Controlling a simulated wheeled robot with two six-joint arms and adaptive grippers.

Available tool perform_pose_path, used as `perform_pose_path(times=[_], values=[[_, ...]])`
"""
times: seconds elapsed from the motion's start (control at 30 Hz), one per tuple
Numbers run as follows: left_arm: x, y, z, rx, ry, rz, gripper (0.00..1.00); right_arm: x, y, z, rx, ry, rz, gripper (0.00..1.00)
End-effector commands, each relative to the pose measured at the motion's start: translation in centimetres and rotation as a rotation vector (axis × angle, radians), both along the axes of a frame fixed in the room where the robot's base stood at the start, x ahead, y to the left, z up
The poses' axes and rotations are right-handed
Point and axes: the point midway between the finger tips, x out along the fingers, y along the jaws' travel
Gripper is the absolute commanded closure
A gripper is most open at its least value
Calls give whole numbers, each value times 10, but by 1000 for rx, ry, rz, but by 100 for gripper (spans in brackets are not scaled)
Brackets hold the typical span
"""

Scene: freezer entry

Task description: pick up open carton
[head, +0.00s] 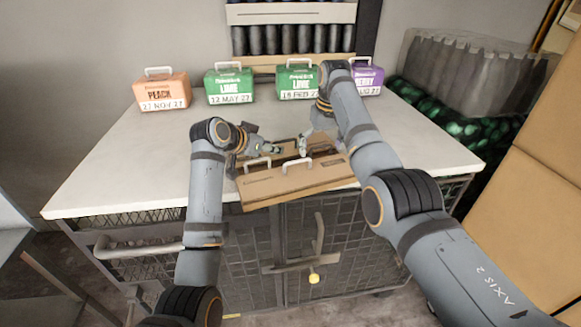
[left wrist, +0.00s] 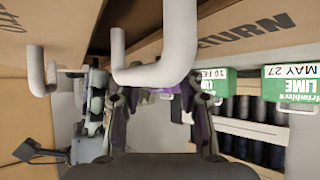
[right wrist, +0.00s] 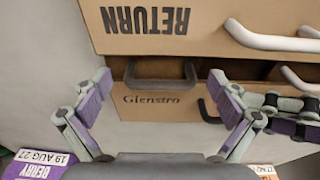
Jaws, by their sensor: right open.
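The open brown carton (head: 290,184) sits at the front edge of the white table, with pale handles on its top edges. Its "RETURN" panel (right wrist: 140,25) and "Glenstro" panel (right wrist: 155,105) show in the right wrist view. My right gripper (head: 303,145) is open at the carton's back side; a grey handle (right wrist: 160,82) appears between its fingers in the right wrist view, not clasped. My left gripper (left wrist: 160,105) has its fingers apart at the carton's left back; a large white handle (left wrist: 160,70) hangs in front of it. Contact there is unclear.
A peach carton (head: 161,90), two green lime cartons (head: 229,86) (head: 297,82) and a purple berry carton (head: 367,79) stand along the table's back. The white tabletop (head: 130,150) is clear on the left. Tall brown boxes (head: 535,160) stand at the right.

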Motion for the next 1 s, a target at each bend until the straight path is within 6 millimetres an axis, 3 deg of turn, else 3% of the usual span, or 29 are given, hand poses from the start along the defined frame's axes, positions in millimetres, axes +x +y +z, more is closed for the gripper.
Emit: perform_pose_path(times=[0.27,0.53,0.77,1.0], values=[[1,-1,0,-1,-1,0,63,0,0,-1,0,0,0,3],[1,-1,0,0,0,0,99,0,0,-1,0,0,0,40],[0,-1,-1,-1,1,1,100,0,0,-1,0,0,0,71],[0,-1,1,-1,1,1,100,0,0,0,0,0,-1,71]])
